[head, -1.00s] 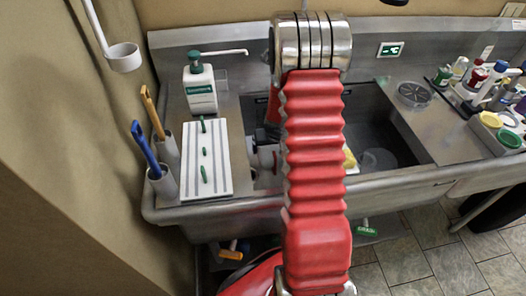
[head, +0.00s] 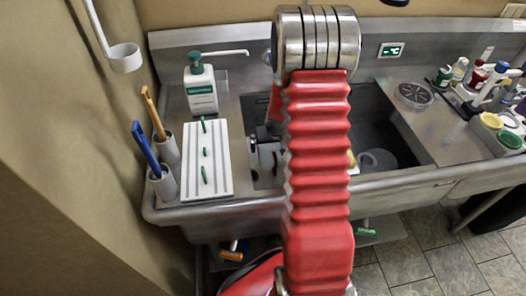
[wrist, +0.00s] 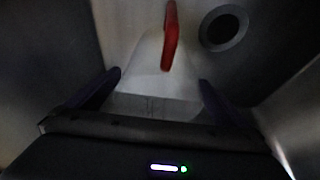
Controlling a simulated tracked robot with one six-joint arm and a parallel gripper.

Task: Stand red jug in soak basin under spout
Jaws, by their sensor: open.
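In the wrist view a pale, translucent jug with a red handle (wrist: 170,38) stands in the steel basin (wrist: 270,70), close to a round dark drain (wrist: 222,28). My gripper (wrist: 159,78) is open, with one dark finger at each side of the pale body; whether either touches it I cannot tell. In the head view my red arm reaches down into the sink (head: 400,145) and covers much of it. The red-handled jug is not clear there.
A clear round container (head: 378,160) is in the sink, right of my arm. A striped white board (head: 206,160), a pump bottle (head: 200,88) and brushes in cups (head: 160,160) stand left. A round strainer (head: 413,95) and several bottles (head: 480,80) stand right.

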